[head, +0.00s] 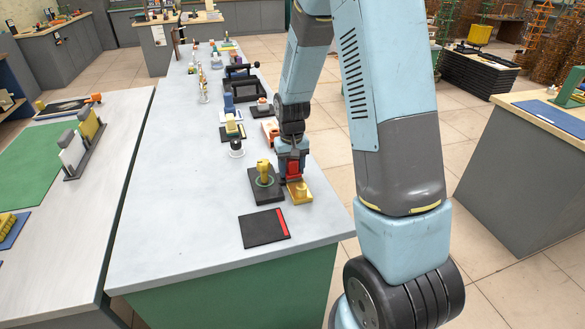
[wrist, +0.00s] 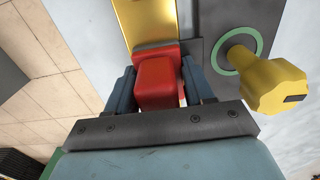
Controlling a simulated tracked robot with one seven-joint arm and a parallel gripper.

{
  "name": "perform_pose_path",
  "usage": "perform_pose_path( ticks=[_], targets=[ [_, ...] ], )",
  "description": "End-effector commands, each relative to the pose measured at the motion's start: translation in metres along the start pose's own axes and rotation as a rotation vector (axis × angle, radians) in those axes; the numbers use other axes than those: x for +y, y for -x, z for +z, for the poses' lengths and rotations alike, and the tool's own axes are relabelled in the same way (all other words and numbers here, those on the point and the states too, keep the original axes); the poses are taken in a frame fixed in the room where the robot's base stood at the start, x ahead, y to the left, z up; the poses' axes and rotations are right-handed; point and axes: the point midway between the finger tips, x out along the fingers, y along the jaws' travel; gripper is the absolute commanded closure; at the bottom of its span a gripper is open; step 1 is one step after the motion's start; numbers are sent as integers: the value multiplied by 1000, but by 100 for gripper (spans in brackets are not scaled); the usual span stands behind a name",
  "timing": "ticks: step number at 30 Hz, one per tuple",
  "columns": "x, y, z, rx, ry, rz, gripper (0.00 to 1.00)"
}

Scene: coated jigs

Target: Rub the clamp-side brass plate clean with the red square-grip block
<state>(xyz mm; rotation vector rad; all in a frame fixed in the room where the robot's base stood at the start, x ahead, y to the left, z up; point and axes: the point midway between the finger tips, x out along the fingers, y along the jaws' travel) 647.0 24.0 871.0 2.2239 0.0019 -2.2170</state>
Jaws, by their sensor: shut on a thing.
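My gripper (head: 292,176) is shut on the red square-grip block (wrist: 155,82); its fingers sit on both sides of the red grip in the wrist view. A brass plate (wrist: 146,22) lies directly under and beyond the block. In the head view the brass plate (head: 302,196) shows just below the gripper, at the right edge of the bench. I cannot tell whether the block touches the plate. Part of the plate is hidden by the block and gripper. A yellow knobbed fitting (wrist: 272,88) in a green ring stands right beside it on a dark base (head: 268,196).
A black pad with a red strip (head: 262,229) lies nearer on the pale bench (head: 185,215). Behind the gripper stand a white-and-black round piece (head: 237,148), a black frame (head: 240,90) and several small items.

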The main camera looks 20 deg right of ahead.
Motion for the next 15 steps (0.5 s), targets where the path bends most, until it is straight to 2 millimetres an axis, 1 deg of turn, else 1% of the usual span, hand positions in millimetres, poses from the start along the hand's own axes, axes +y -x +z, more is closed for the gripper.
perform_pose_path(
  ticks=[5, 15],
  targets=[
    [4, -1, 1, -3, 0, 0, 100],
    [22, 2, 1, -2, 0, 0, 100]
  ],
)
